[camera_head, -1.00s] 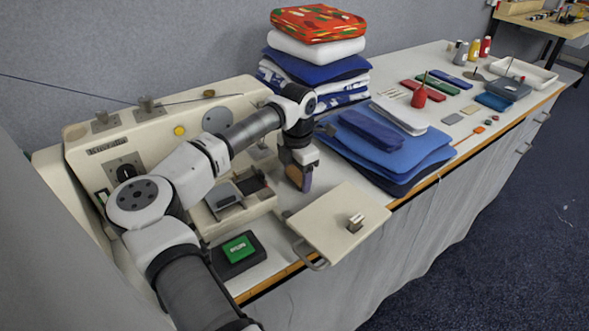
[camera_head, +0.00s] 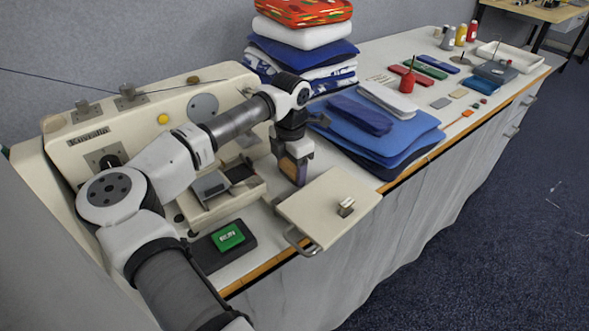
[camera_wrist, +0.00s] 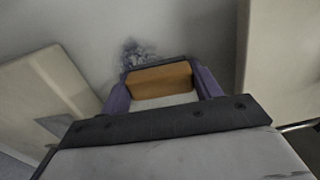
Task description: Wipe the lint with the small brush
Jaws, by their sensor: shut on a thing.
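My gripper (camera_wrist: 160,92) is shut on the small brush, and its purple fingers stand on either side of it. The brush's brown wooden part (camera_wrist: 158,78) shows between the fingers in the wrist view. A dark fuzzy patch of lint (camera_wrist: 136,52) lies on the pale surface just beyond the brush. In the head view my gripper (camera_head: 294,168) points down between the sewing machine (camera_head: 140,116) and the cream plate with a metal knob (camera_head: 325,212). The lint is hidden there behind my gripper. Whether the bristles touch the surface cannot be told.
A green-buttoned black box (camera_head: 228,240) sits in front of the machine. Folded blue cloths (camera_head: 385,140) lie right of my gripper, with a tall cloth stack (camera_head: 303,50) behind. Small tools and a white tray (camera_head: 512,56) are farther right. The table's wooden front edge (camera_head: 415,168) is close.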

